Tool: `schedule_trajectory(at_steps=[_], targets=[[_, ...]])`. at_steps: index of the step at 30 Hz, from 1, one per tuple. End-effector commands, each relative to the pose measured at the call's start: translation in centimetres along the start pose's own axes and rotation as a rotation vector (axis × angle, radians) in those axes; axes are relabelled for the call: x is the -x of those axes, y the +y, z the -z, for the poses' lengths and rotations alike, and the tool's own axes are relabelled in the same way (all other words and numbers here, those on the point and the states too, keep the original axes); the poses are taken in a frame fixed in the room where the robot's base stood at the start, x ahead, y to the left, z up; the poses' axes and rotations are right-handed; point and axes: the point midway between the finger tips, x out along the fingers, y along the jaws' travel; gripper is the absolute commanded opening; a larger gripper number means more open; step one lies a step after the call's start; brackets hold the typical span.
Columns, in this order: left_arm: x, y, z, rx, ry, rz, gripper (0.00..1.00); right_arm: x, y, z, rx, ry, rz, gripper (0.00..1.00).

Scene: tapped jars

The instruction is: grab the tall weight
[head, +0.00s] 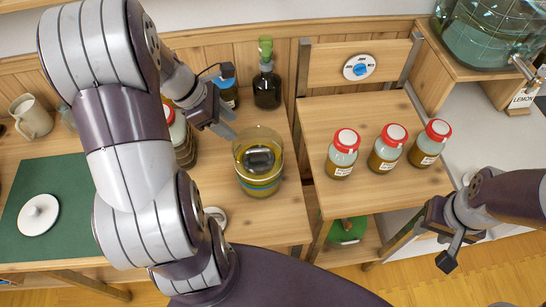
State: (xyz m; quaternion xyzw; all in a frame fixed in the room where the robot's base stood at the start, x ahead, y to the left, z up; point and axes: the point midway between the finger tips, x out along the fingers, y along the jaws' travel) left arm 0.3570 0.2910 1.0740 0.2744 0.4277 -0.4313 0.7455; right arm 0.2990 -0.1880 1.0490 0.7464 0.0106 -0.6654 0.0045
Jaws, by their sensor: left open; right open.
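A wide glass jar (239,170) of yellowish liquid stands on the wooden counter at the middle. A dark grey block (260,158) sits inside it; it may be the tall weight, but I cannot tell for sure. My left gripper (229,122) is open and empty, above and to the left of the jar, apart from it. My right gripper (436,246) is open and empty at the lower right, in front of the small wooden table, far from the jar.
Three red-lidded jars (342,155) stand on the small table (320,115). A green-stoppered dark bottle (267,90) stands behind the glass jar. A white knobbed lid (38,215) lies on a green mat (70,180). A tapped glass tank (490,35) stands back right.

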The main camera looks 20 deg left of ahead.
Motion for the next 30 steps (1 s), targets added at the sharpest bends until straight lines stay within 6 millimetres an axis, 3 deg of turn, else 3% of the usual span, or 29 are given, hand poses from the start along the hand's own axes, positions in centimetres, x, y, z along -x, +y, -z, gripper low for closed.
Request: schedule_trajectory(at_steps=[5, 12, 19, 24, 30], targets=[[-0.4, -0.2, -0.2, 0.061, -0.011, 0.011, 0.45, 0.0, 0.0, 0.0, 0.0, 0.0, 0.0, 0.43], [-5.5, -0.4, -0.2, 0.066, -0.009, 0.015, 0.45, -0.2, 0.0, 0.0, 0.0, 0.0, 0.0, 0.43], [-8.5, -0.5, -0.3, 0.067, -0.009, 0.014, 0.45, -0.2, 0.0, 0.0, 0.0, 0.0, 0.0, 0.43], [-11.8, -0.6, -0.3, 0.064, -0.009, 0.013, 0.45, -0.3, 0.0, 0.0, 0.0, 0.0, 0.0, 0.43], [-12.8, -0.5, -0.3, 0.064, -0.008, 0.01, 0.45, -0.3, 0.0, 0.0, 0.0, 0.0, 0.0, 0.43]])
